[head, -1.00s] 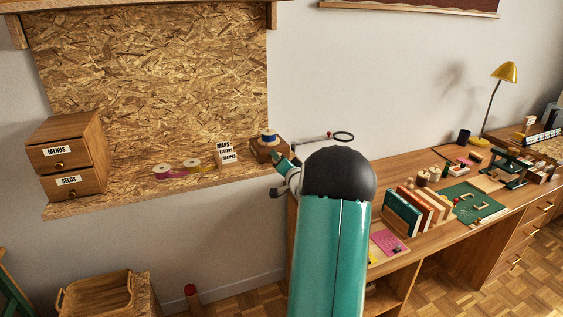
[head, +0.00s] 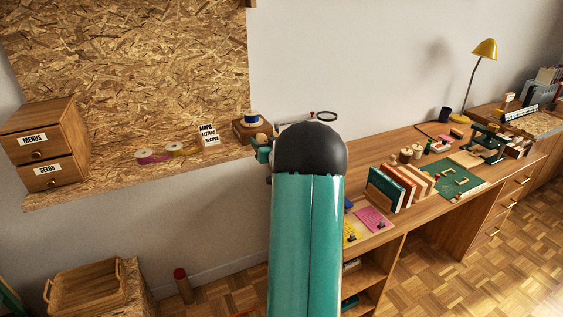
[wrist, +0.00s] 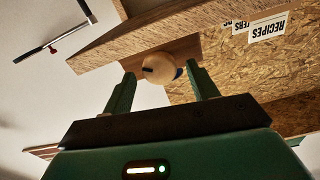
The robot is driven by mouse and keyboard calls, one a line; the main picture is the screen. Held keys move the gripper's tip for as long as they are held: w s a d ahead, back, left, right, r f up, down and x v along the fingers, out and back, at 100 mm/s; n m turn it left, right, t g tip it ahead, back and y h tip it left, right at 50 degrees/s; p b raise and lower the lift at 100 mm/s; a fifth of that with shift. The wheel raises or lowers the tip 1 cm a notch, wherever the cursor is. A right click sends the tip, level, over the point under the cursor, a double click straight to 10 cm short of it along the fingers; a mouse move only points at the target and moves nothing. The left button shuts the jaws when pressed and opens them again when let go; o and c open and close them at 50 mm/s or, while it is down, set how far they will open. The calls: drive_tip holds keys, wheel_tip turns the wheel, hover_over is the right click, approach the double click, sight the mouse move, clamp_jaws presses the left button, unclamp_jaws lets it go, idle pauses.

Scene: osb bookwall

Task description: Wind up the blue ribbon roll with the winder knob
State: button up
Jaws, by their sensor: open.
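The blue ribbon roll (head: 252,118) sits on top of a small wooden winder box (head: 243,132) at the right end of the chipboard shelf. The round wooden winder knob (head: 261,138) shows at the front of the box, close to my gripper. In the wrist view the knob (wrist: 158,68) lies between and just beyond the two green fingertips of my gripper (wrist: 161,80). The fingers are apart and hold nothing. A sliver of blue ribbon shows behind the knob. In the head view my arm hides most of the gripper.
A drawer box (head: 45,145) stands at the shelf's left end. The desk (head: 375,230) at right holds books and small items.

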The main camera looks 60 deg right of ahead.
drive_tip(key=shift+n, duration=1.1)
drive_tip(key=v, duration=1.3)
drive_tip(key=shift+s+a+n, duration=0.25)
drive_tip(key=shift+s+n, duration=0.05)
drive_tip(key=w+a+r+g+y, duration=0.1)
drive_tip(key=w+a+r+g, duration=0.2)
drive_tip(key=a, duration=0.8)
drive_tip(key=w+a+r+g+y, duration=0.1)
drive_tip(key=w+a+r+y, duration=0.2)
drive_tip(key=a, duration=0.8)
drive_tip(key=s+a+n+g+y, duration=0.1)
drive_tip(key=s+a+g, duration=0.1)
drive_tip(key=s+a, duration=0.3)
drive_tip(key=s+a+f+n+g+y, duration=0.1)
drive_tip(key=s+a, duration=0.4)
drive_tip(key=a, duration=0.8)
drive_tip(key=s+a+n+g+y, duration=0.2)
drive_tip(key=s+a, duration=0.3)
drive_tip(key=a, duration=0.5)
drive_tip(key=shift+f+n+g+y, duration=0.3)
drive_tip(key=shift+g+y, duration=0.1)
drive_tip(key=shift+y, duration=0.2)
